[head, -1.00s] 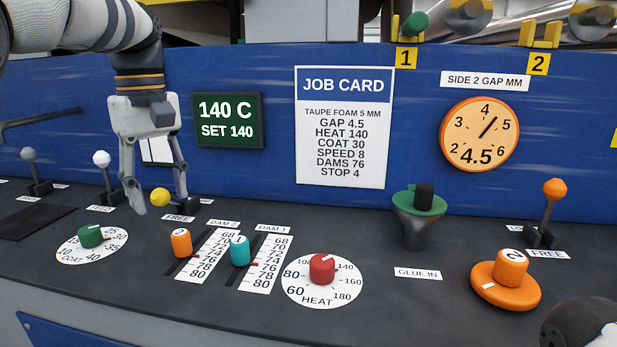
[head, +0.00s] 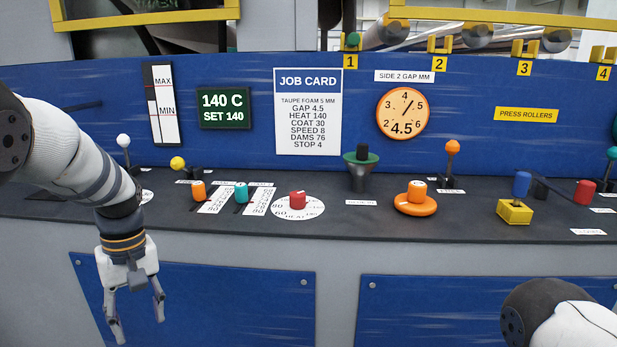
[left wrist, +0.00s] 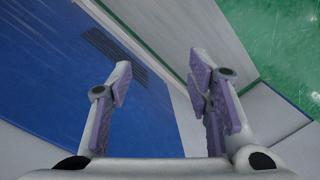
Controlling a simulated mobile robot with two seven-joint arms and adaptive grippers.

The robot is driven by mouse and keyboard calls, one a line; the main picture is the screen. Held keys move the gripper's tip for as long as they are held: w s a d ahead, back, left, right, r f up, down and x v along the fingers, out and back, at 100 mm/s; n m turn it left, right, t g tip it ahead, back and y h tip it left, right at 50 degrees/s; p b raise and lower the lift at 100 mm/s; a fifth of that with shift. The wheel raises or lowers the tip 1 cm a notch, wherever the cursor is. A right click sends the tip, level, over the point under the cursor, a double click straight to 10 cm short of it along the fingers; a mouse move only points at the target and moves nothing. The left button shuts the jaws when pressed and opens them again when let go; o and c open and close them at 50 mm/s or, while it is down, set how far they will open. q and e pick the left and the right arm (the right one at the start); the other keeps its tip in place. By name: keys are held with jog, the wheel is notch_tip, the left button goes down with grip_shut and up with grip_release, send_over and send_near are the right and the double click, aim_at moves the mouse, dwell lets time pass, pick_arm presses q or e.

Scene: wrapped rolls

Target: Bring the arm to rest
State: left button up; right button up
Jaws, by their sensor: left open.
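My left gripper (head: 138,318) hangs fingers down in front of the machine's blue lower panel (head: 200,300), below the console edge. Its two fingers are apart with nothing between them. The left wrist view shows the same open fingers (left wrist: 165,95), with a blue panel, a grey edge and green floor beyond. My left arm (head: 75,150) comes in from the left and bends down over the console's front edge. A part of my right arm (head: 560,315) shows at the bottom right; its gripper is out of view.
The dark console (head: 330,220) carries an orange dam knob (head: 199,191), a teal dam knob (head: 241,192), a red heat knob (head: 298,200), an orange round knob (head: 416,198) and a yellow block (head: 515,212). A yellow-balled lever (head: 177,163) stands behind.

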pick_arm(q)
jog(key=s+d+f+m+g, duration=0.1)
jog(key=s+f+m, duration=0.2)
jog(key=s+f, duration=1.55)
jog(key=s+d+f+m, duration=0.1)
jog(key=s+d+m, duration=0.1)
jog(key=s, duration=1)
jog(key=s+d+f+m, duration=0.1)
jog(key=s+d+m, duration=0.2)
jog(key=s, duration=0.9)
jog(key=shift+s+d+f+g+h+p, duration=0.15)
jog(key=shift+d+f+g+h+p, duration=0.2)
jog(key=shift+d, duration=0.15)
